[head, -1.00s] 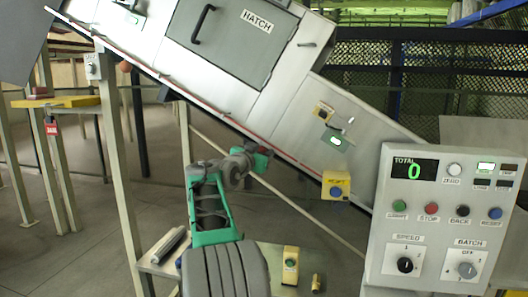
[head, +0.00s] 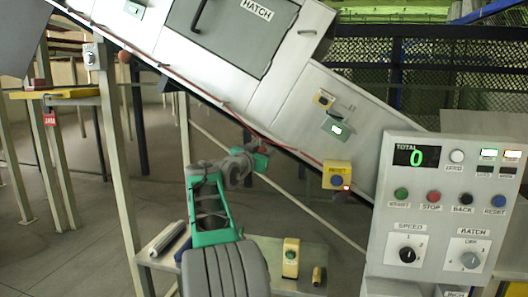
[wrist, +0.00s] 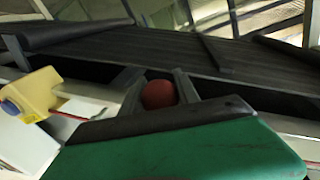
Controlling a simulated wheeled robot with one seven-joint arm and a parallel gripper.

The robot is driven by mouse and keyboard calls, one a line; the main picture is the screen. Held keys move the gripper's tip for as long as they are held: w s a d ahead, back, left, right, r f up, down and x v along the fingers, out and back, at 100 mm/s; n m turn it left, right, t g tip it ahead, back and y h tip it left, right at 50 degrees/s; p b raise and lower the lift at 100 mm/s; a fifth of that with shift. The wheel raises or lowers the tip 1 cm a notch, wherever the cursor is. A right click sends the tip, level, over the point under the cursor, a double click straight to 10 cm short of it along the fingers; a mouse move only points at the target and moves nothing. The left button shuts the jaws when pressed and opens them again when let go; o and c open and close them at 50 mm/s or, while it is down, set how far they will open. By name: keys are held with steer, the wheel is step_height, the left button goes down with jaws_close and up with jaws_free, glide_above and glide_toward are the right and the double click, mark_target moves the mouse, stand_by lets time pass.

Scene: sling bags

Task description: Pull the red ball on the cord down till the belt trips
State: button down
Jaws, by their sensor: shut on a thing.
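The red ball (wrist: 158,94) sits between the two fingers of my gripper (head: 262,150) in the wrist view, and the gripper is shut on it. In the head view the ball is mostly hidden by the gripper, just below the lower edge of the sloping belt frame (head: 215,93). The red cord (head: 190,85) runs along that edge and dips toward my gripper. The dark belt (wrist: 160,55) shows behind the ball in the wrist view. A small red light (head: 347,187) glows beside the yellow reset box (head: 337,174).
Another reddish ball (head: 124,57) is near the left post. A low table (head: 225,250) holds a small yellow button box (head: 291,258).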

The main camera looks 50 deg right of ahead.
steer(key=shift+f, duration=0.3)
steer(key=c, duration=0.9)
jaws_free()
steer(key=b+v, duration=0.2)
steer(key=v, duration=0.6)
steer(key=shift+b, duration=0.3)
steer(key=shift+d, duration=0.1)
